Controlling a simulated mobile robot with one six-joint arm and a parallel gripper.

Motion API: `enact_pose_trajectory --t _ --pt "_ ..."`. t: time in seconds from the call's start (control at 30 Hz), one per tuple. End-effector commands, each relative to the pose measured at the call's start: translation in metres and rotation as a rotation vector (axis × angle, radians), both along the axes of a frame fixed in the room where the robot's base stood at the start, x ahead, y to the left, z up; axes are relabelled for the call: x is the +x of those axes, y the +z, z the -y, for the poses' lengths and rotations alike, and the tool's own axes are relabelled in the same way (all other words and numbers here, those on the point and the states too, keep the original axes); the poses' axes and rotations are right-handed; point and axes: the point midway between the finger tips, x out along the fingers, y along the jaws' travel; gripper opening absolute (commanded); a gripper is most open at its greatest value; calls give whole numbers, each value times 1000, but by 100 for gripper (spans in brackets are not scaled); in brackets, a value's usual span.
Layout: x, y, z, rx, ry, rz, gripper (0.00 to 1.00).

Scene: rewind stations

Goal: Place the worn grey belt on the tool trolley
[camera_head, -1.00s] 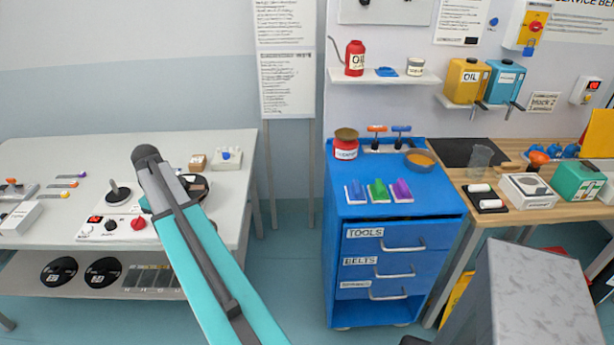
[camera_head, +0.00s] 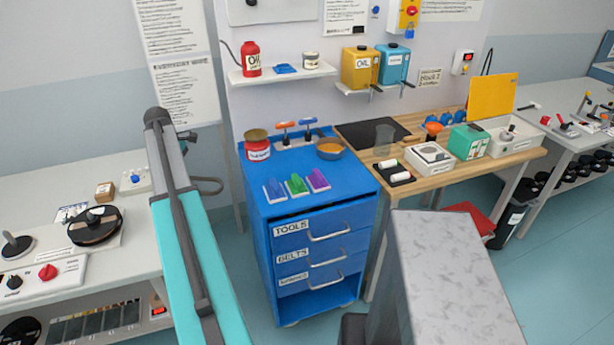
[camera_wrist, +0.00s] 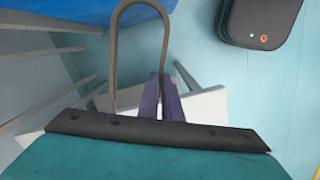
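The blue tool trolley (camera_head: 352,180) stands at the centre of the head view, with drawers labelled TOOLS and BELTS. Its top holds a red jar, two T-handled tools, a bowl and blue, green and purple pieces. A thin grey belt (camera_wrist: 113,50) forms a loop in the wrist view. My gripper (camera_wrist: 165,100) has its two fingers close together on the belt. In the head view, part of the belt (camera_head: 212,180) shows right of my arm, left of the trolley and apart from it. The fingers are mostly hidden there.
A grey bench (camera_head: 30,190) with a dark reel (camera_head: 95,226) stands left. A wooden bench (camera_head: 480,168) with boxes and rollers adjoins the trolley's right. A shelf (camera_head: 290,73) hangs above the trolley. The trolley top has bare room at its front right and left edge.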

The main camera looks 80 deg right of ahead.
Motion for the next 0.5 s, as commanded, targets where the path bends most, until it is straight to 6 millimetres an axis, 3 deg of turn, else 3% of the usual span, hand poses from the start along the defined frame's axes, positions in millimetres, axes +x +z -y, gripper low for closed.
enact_pose_trajectory --t 0.1,0.5 --pt "-35 10 32 -2 -4 -2 0" --pt "-162 38 115 -3 0 -13 0"
